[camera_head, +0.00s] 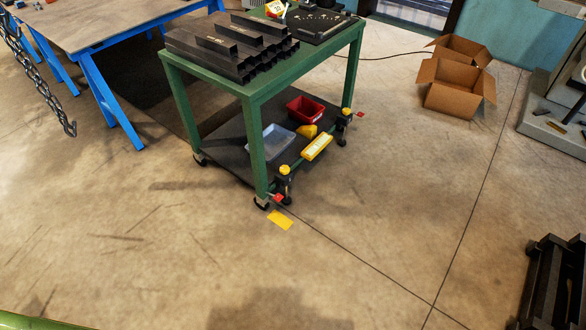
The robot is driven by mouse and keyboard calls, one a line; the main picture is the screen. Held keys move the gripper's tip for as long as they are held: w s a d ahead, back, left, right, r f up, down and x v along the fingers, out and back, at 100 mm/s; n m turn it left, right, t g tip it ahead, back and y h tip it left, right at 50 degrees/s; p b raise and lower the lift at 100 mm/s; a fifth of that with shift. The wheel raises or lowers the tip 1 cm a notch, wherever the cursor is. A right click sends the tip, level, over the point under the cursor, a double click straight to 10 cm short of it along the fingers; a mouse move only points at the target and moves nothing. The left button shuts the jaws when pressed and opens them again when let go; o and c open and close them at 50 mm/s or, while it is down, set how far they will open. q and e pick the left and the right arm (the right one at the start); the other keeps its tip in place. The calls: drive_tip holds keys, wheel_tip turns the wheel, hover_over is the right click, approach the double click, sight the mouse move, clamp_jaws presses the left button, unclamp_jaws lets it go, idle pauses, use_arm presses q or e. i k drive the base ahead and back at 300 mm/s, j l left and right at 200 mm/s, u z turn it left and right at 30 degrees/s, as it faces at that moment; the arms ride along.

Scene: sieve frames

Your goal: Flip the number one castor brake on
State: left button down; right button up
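A green cart (254,145) stands on castors in the upper middle. Its nearest castor (262,203) is at the front corner, with a small red tab (278,198) beside it, under a yellow-topped black post (285,182). A second castor (342,141) at the right corner has another red tab (360,114) and a similar post (345,120). A third castor (200,159) shows at the left. The number markings and the brake positions are too small to read. Neither of my grippers is in view.
A yellow patch (280,219) lies on the floor before the nearest castor. The cart carries dark metal tubes (205,55); bins (270,146) sit on its lower shelf. A blue-legged table (112,101), cardboard boxes (452,88) and a dark frame (552,285) stand around. The foreground floor is clear.

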sight(278, 197)
drive_tip(key=i+j+z, duration=0.45)
drive_tip(key=i+j, duration=0.4)
drive_tip(key=i, duration=0.15)
